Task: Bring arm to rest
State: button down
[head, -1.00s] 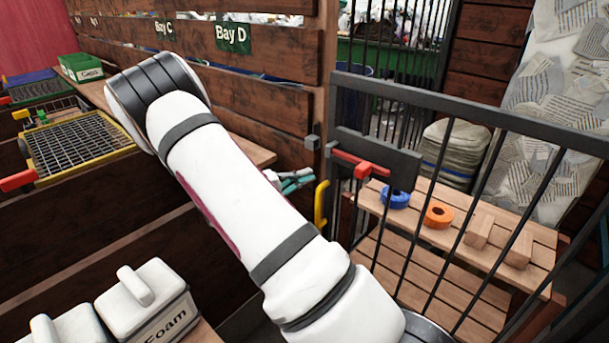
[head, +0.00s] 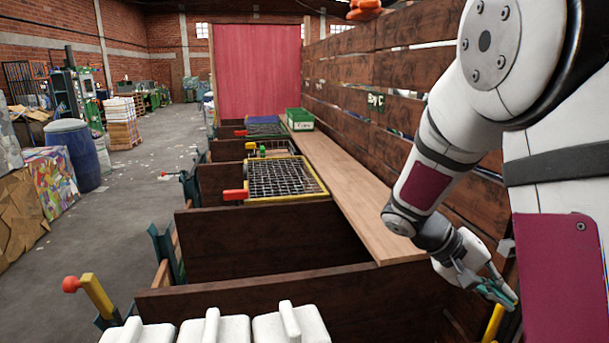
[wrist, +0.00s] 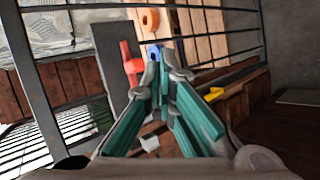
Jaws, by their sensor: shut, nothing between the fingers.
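My gripper (head: 492,285) is at the right of the head view, low beside the plank wall, with my white arm bent down to it. Its teal fingers also show in the wrist view (wrist: 163,75). The fingers are together and hold nothing. In the wrist view, a dark metal gate (wrist: 112,65) with a red handle (wrist: 131,66) lies beyond the fingertips. A blue ring (wrist: 153,51) and an orange ring (wrist: 149,20) lie on a wooden slatted shelf past the bars.
Wooden bays line the middle of the head view, with a yellow-framed mesh tray (head: 282,178) and a green bin (head: 300,118). White lidded containers (head: 212,328) stand at the near edge. A blue barrel (head: 75,153) stands left. The concrete floor (head: 130,200) has open room.

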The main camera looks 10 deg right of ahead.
jog(key=s+a+r+n+t+y, duration=0.1)
jog(key=s+a+r+t+y, duration=0.2)
jog(key=a, duration=0.4)
jog(key=s+a+r+n+t+y, duration=0.1)
jog(key=s+a+r+t+y, duration=0.2)
jog(key=a, duration=0.4)
jog(key=s+a+r+n+t+y, duration=0.2)
jog(key=s+a+r+t+y, duration=0.1)
jog(key=s+a, duration=0.3)
jog(key=shift+s+a+r+t+y, duration=0.3)
jog(key=shift+a+r+y, duration=0.2)
jog(key=shift+a+r, duration=0.25)
